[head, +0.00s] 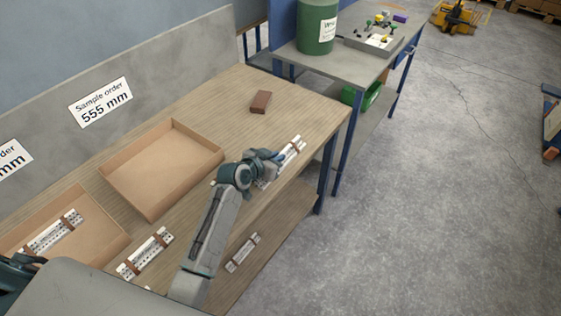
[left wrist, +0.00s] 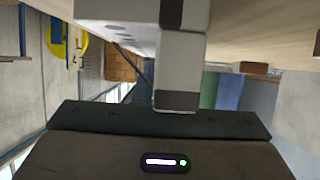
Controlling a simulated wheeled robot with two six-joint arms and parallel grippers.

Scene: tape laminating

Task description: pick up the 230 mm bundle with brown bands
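My left gripper (head: 268,157) is over a white bundle (head: 292,149) near the right edge of the table. The gripper and wrist hide much of this bundle; its band colour and whether the fingers touch it are unclear. Another white bundle with brown bands (head: 157,243) lies at the front left of the table. A third, also brown-banded (head: 40,240), lies in the left tray. No length marking is readable on any bundle. My right gripper is not identifiable.
An empty cardboard tray (head: 207,161) stands mid-table, beside the left tray (head: 103,247). A brown block (head: 260,102) lies at the back right. Another bundle (head: 242,253) lies on the lower shelf. A second table with a green drum (head: 316,32) stands beyond.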

